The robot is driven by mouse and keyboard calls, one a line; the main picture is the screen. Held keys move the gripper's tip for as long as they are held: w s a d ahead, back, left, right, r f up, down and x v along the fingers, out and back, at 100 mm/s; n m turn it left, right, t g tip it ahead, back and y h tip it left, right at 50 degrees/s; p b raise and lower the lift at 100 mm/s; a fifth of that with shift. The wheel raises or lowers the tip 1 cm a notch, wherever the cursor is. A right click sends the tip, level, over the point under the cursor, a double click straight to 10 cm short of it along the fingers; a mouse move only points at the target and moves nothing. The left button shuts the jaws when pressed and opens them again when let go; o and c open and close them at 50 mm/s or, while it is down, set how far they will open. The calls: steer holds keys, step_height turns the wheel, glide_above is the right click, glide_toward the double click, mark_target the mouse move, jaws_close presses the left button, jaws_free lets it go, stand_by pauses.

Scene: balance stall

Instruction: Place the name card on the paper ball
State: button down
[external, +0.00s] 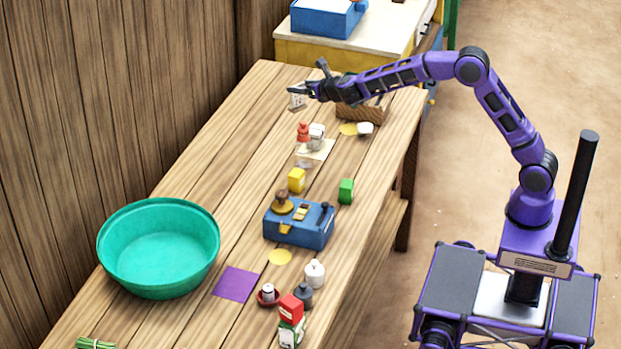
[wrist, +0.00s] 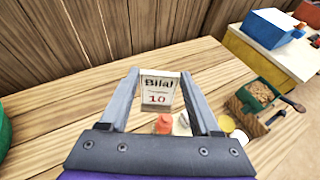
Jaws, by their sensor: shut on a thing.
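The name card (wrist: 158,92), white with "Bilal" and a red "10", is held upright between the two fingertips of my gripper (wrist: 160,78). In the external view my gripper (external: 301,90) is above the far end of the wooden table, with the card (external: 297,101) hanging at its tip. A small whitish lump (external: 365,128), which looks like the paper ball, lies on the table to the right and nearer the camera, beside a yellow disc. It shows partly in the wrist view (wrist: 240,137), at the right of my gripper. The card and the lump are apart.
A wooden crate (external: 372,110) stands behind the lump. A red piece (external: 303,132) and a whitish-grey one (external: 316,138) stand left of it. A blue box (external: 298,224) and a green basin (external: 158,250) are nearer the camera. The table's far left is clear.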

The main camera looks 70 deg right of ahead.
steer(key=s+d+r+m+g+h, duration=0.1)
steer(key=s+d+m+g+h, duration=0.1)
steer(key=s+d, duration=0.45)
steer(key=s+d+r+m+g+h, duration=0.1)
steer(key=s+d+m+g+h, duration=0.15)
steer(key=d, duration=0.65)
steer(key=s+d+r+m+g+h, duration=0.1)
steer(key=s+d+m+g, duration=0.15)
steer(key=s+d, duration=0.4)
step_height(320, 180, down, 21)
steer(key=w+d, duration=0.2)
steer(key=shift+t+b, duration=0.35)
steer(key=shift+t, duration=0.05)
steer(key=shift+f+b, duration=0.15)
steer(key=shift+b, duration=0.2)
steer(key=shift+c, duration=0.5)
jaws_free()
